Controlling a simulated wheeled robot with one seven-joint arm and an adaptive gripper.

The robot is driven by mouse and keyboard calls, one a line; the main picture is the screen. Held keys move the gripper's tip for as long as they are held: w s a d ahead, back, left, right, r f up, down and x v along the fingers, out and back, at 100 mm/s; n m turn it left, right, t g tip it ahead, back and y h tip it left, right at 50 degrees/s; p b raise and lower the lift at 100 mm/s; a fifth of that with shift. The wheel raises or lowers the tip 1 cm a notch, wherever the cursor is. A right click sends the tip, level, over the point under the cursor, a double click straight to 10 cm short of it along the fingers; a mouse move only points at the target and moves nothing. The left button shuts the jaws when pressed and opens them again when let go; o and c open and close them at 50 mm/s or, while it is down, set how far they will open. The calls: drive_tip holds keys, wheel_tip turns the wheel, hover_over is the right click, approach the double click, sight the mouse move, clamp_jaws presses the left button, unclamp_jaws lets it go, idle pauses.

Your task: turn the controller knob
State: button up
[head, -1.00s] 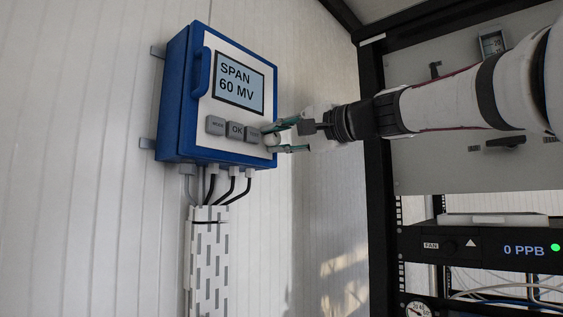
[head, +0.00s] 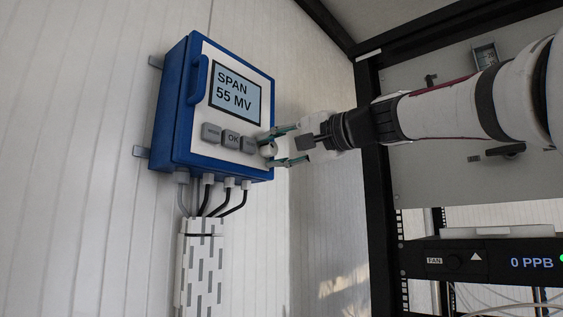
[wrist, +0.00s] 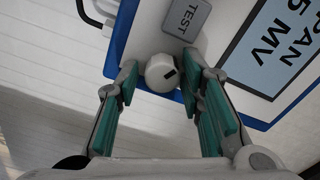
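The controller is a blue wall box (head: 172,110) with a white front panel. Its display (head: 236,92) reads SPAN 55 MV. The white round controller knob (head: 268,150) sits at the panel's lower right corner. In the wrist view the knob (wrist: 163,74) shows a dark mark on its right side. My gripper (head: 281,146) is at the knob, with one green-padded finger on each side of it. In the wrist view the fingers of my gripper (wrist: 162,66) are spread, with a small gap visible beside the knob on the left.
Grey buttons lie left of the knob, including OK (head: 232,137) and TEST (wrist: 187,17). A handle (head: 198,79) projects from the box's left side. Cables run from its underside into a slotted duct (head: 202,265). A dark rack frame (head: 382,200) stands to the right.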

idle(0.3)
drive_tip(key=v, duration=1.2)
drive_tip(key=s+d+f+g+h, duration=0.1)
drive_tip(key=s+d+f+h, duration=0.3)
drive_tip(key=f, duration=0.8)
drive_tip(key=s+f+g+h, duration=0.25)
drive_tip(key=s+f, duration=0.25)
drive_tip(key=f, duration=0.6)
drive_tip(key=s+d+f+g+h, duration=0.15)
drive_tip(key=s+f+h, duration=0.3)
drive_tip(key=f, duration=0.75)
drive_tip(key=s+d+f+n+h, duration=0.1)
drive_tip(key=s+d+f, duration=0.3)
drive_tip(key=f, duration=0.2)
drive_tip(key=s+d+f+n+g+h, duration=0.1)
drive_tip(key=s+d+f+h, duration=0.1)
drive_tip(key=s+f, duration=0.3)
wheel_tip(320, 180, down, 2)
drive_tip(key=shift+s+d+n+h, duration=0.15)
drive_tip(key=shift+d+n+h, duration=0.2)
drive_tip(key=shift+d, duration=0.5)
idle(0.9)
